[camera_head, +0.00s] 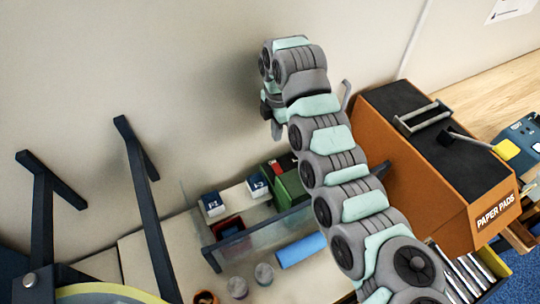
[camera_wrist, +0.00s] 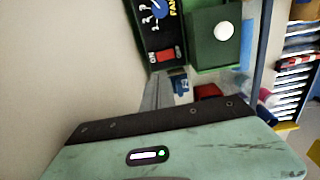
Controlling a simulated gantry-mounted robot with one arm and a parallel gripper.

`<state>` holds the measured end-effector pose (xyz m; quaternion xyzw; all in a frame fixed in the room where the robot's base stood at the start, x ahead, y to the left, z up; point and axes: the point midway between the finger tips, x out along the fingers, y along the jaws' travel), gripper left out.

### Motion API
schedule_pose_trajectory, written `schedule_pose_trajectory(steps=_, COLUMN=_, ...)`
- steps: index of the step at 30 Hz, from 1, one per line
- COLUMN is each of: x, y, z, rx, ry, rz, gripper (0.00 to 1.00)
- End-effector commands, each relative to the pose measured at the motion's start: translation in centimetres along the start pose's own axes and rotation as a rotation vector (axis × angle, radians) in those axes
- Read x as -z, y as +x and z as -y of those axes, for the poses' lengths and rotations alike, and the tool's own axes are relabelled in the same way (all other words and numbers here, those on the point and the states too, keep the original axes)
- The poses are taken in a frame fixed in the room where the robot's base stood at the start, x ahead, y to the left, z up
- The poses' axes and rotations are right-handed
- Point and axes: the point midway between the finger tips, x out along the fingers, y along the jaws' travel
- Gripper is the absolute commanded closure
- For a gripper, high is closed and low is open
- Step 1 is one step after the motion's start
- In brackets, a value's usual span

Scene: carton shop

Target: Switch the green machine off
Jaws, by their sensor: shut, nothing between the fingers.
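The green machine (camera_head: 290,187) stands behind the clear screen, partly hidden by my arm. In the wrist view its green housing (camera_wrist: 215,42) carries a pale round knob or lamp (camera_wrist: 224,31). Beside the housing is a black panel (camera_wrist: 150,28) with part of a word, "FAN", a dial and a red switch (camera_wrist: 167,54) next to the label "ON". I cannot tell the switch's position for certain. My gripper (camera_wrist: 157,84) is shut and empty, its grey fingers just short of the panel edge in the picture. In the head view my gripper (camera_head: 278,130) hangs above and behind the machine, near the wall.
A clear screen with a dark rail (camera_head: 262,232) stands in front of the machine. Small blue-and-white boxes (camera_head: 212,204), a red tray (camera_head: 229,228) and a blue cylinder (camera_head: 301,250) are nearby. An orange "PAPER PADS" machine (camera_head: 425,165) stands right. Dark brackets (camera_head: 140,160) rise left.

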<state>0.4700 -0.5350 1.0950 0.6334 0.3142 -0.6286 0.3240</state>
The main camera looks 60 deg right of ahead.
Motion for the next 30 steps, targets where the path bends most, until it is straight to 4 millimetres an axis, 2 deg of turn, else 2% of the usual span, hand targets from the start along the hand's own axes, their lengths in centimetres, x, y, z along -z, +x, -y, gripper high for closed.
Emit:
schedule_pose_trajectory(steps=7, x=0.1, y=0.2, z=0.0, rx=0.0, ry=0.0, rz=-0.001, gripper=1.0)
schedule_pose_trajectory(steps=11, x=0.3, y=1.1, z=-0.1, rx=0.001, ry=-0.002, rz=-0.004, gripper=1.0)
schedule_pose_trajectory(steps=30, x=0.1, y=9.4, z=0.2, rx=0.008, ry=0.0, rz=-0.002, gripper=1.0)
